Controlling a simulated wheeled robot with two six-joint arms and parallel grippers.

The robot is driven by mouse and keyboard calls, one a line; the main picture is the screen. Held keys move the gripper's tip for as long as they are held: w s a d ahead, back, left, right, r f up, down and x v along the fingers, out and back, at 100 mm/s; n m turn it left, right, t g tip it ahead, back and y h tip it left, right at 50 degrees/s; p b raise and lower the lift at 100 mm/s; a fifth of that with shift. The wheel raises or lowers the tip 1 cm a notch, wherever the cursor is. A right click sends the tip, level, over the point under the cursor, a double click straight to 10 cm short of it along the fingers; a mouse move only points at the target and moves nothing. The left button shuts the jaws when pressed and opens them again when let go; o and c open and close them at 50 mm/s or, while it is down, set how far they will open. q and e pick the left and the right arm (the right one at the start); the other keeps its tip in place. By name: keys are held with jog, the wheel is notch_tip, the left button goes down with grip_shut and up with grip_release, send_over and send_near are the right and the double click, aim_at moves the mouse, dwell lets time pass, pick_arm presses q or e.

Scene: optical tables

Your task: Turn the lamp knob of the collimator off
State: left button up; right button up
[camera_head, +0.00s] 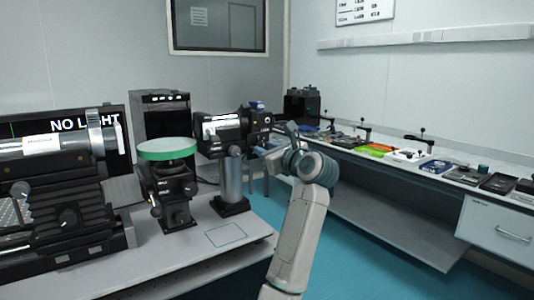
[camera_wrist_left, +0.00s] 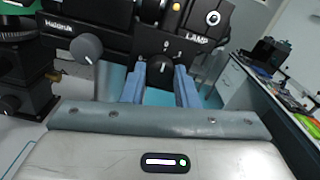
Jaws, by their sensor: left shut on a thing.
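The collimator (camera_head: 222,130) is a black instrument on a grey post, right of the green-topped round stage in the head view. In the left wrist view its dark body (camera_wrist_left: 100,45) fills the top, with a LAMP label. The round black lamp knob (camera_wrist_left: 159,68) sits below that label. My left gripper (camera_wrist_left: 160,78) has its two blue-grey fingers on either side of the knob, shut on it. In the head view my left gripper (camera_head: 268,146) is at the collimator's right end, and the knob cannot be made out there. My right gripper is not in view.
A larger grey knob (camera_wrist_left: 86,47) is left of the lamp knob. The green-topped stage (camera_head: 167,149) and a long black instrument (camera_head: 60,215) stand left on the table. A screen (camera_head: 114,128) behind reads "NO LIGHT". A side bench (camera_head: 400,172) with several small items runs along the right.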

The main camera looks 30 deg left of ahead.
pick_arm(q)
jog(key=shift+f, duration=0.15)
jog(key=o, duration=1)
jog(key=b+v, duration=0.1)
jog(key=v, duration=0.9)
jog(key=shift+s+d, duration=0.15)
jog(key=shift+d, duration=0.2)
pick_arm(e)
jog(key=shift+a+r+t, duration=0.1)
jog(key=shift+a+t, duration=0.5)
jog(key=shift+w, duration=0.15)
